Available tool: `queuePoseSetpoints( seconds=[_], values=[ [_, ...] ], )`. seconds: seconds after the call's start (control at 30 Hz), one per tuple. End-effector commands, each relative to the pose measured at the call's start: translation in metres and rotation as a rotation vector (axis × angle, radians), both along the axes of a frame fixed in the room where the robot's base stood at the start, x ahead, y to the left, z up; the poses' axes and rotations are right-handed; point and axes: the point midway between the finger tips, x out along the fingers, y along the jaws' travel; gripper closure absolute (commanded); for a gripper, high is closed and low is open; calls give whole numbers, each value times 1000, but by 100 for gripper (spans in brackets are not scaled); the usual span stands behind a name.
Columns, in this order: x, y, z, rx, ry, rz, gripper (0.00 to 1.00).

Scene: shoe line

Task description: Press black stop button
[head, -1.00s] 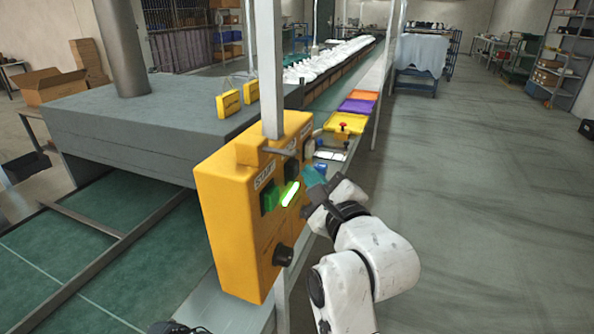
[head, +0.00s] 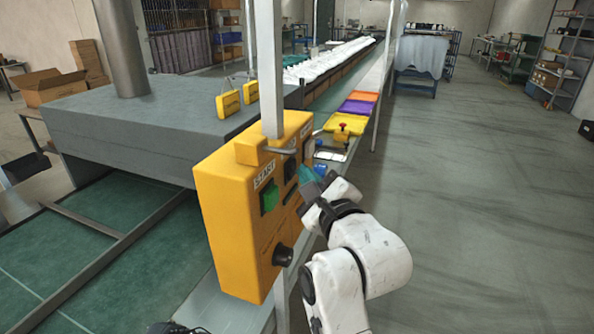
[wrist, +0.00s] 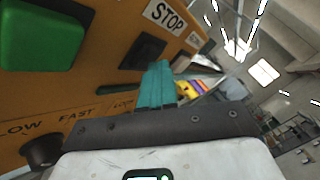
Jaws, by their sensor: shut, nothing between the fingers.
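The yellow control box (head: 232,225) stands in front of me, with a green START button (head: 268,198) and the black stop button (head: 290,170) to its right. In the wrist view the black stop button (wrist: 145,52) sits under the STOP label (wrist: 165,17). My gripper (head: 308,178) is at the box's right side, by the stop button. In the wrist view its teal fingers (wrist: 158,72) are together and empty, with their tips at the button's lower right edge. I cannot tell whether they touch it. The indicator strip (wrist: 118,90) below the buttons is dark.
A black knob (head: 282,256) sticks out low on the box. A grey post (head: 268,70) rises behind the box. Yellow, purple and orange trays (head: 358,107) lie along the conveyor beyond. The floor (head: 480,200) to the right is clear.

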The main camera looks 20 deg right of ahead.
Motion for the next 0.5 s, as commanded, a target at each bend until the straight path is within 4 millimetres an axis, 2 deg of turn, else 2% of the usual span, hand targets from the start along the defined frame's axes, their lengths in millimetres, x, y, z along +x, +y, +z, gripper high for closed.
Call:
queuePoseSetpoints(
  seconds=[0.5],
  values=[
    [-2, -2, 1, 0, 0, 1, 100]
  ],
)
